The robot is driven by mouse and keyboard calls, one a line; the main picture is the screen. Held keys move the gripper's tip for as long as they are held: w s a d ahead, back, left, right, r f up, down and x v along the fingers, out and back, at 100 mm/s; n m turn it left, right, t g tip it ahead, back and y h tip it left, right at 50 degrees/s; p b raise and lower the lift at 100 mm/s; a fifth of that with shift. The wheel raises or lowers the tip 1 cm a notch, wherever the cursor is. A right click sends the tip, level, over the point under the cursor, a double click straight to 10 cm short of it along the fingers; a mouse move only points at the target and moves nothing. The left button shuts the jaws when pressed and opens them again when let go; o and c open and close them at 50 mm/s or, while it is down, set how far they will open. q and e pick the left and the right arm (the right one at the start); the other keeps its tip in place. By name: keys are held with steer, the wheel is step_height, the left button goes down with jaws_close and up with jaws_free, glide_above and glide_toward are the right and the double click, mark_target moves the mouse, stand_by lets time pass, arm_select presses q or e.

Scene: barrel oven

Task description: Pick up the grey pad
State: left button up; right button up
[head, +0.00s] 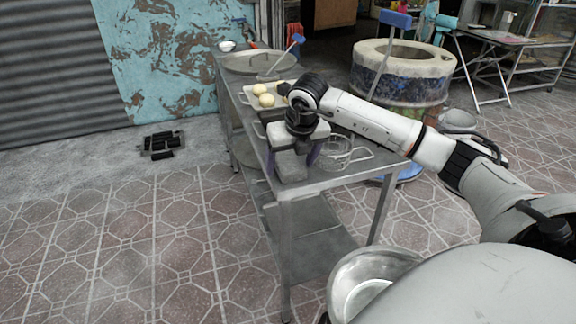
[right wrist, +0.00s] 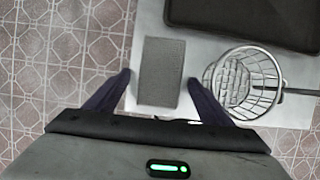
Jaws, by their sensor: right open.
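The grey pad (right wrist: 160,72) lies flat on the metal table, a textured rectangle near the table's left edge in the right wrist view. In the head view it shows partly below my right gripper (head: 291,168). My right gripper is open, pointing down over the table, and its dark fingers show on either side of the pad in the right wrist view (right wrist: 158,78). No contact with the pad is visible. My left gripper is not in view.
A wire basket (right wrist: 245,80) with a handle stands just right of the pad. A dark tray (right wrist: 245,22) lies beyond them. Dough balls (head: 266,100) sit farther back on the metal table (head: 315,184). A metal bowl (head: 365,285) is near the front. The floor left is mostly clear.

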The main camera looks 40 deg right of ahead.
mark_target(291, 165)
steer(key=c, duration=1.2)
steer(key=shift+o, duration=0.2)
step_height(291, 165, up, 10)
steer(key=shift+p, duration=0.3)
